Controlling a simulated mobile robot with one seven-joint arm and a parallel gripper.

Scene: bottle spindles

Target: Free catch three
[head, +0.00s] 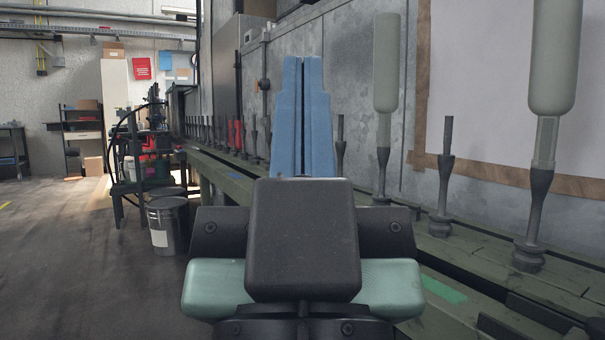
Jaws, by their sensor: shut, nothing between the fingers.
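My gripper (303,75) is in the middle of the head view, with its two blue fingers together and nothing between them. It points forward along the row, and its black and green body fills the lower middle. Dark spindles stand upright in a row on the green rail (222,172). The nearest spindle (534,215) and the one farther along (382,165) each carry a pale upturned bottle. The spindle between them (445,175) is bare. Two red parts (235,135) show among the far spindles. No catch can be clearly picked out or numbered. My fingers and body hide part of the row.
A grey wall with a framed white panel (505,110) runs close behind the spindles on the right. A metal bin (168,225) and a machine with a curved handrail (125,150) stand at the left. The floor (80,260) at left is open.

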